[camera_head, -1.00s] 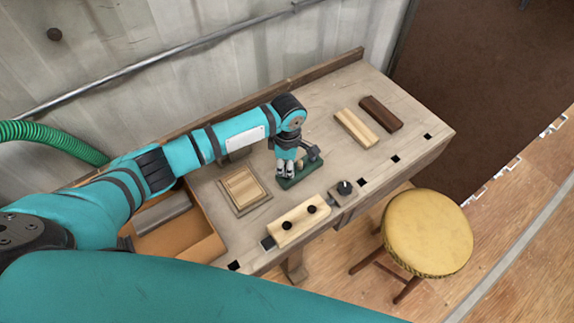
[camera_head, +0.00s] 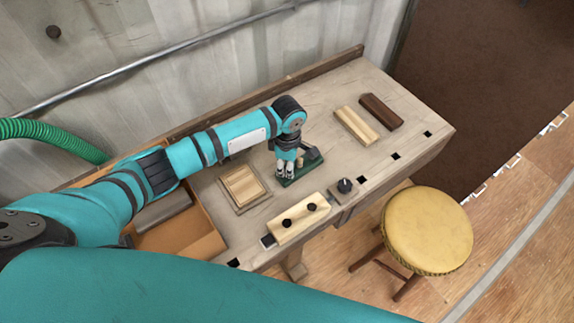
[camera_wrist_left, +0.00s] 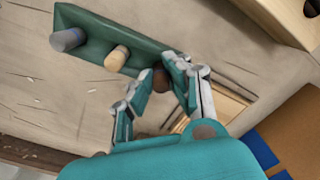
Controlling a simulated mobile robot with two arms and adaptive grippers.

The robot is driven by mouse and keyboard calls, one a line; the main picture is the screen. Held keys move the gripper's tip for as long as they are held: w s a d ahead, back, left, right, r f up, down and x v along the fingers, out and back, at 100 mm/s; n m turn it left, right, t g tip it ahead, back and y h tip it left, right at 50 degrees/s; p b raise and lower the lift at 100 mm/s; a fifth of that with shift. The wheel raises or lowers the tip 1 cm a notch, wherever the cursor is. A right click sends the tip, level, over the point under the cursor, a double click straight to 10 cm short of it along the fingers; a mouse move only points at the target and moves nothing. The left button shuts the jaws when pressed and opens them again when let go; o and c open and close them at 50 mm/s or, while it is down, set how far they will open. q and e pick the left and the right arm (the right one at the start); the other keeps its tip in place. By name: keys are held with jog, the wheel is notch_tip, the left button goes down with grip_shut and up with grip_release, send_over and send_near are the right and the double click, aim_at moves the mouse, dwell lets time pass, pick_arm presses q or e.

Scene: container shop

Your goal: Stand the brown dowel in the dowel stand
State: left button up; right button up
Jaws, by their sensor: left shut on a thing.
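The dowel stand is a long green block (camera_head: 303,173) on the workbench; it also shows in the left wrist view (camera_wrist_left: 90,33). A grey-blue dowel (camera_wrist_left: 68,39) and a pale wood dowel (camera_wrist_left: 117,58) stand upright in it. My left gripper (camera_head: 285,174) points down over the near-left end of the stand. In the left wrist view its fingers (camera_wrist_left: 161,88) are shut on the brown dowel (camera_wrist_left: 160,78), in line with the other two. The fingers hide its lower part, so I cannot tell if it is seated. My right gripper is not in view.
On the workbench (camera_head: 340,85) lie a striped wooden board (camera_head: 243,186), a pale block (camera_head: 356,125), a dark brown block (camera_head: 381,112) and a pale block with black knobs (camera_head: 299,217). A yellow stool (camera_head: 428,230) stands in front.

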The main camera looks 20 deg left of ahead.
pick_arm(q)
jog(key=o, duration=0.8)
jog(key=shift+o, duration=0.2)
jog(key=shift+r, duration=0.1)
notch_tip(320, 180, up, 7)
jog(key=p, duration=0.9)
dwell(0.4)
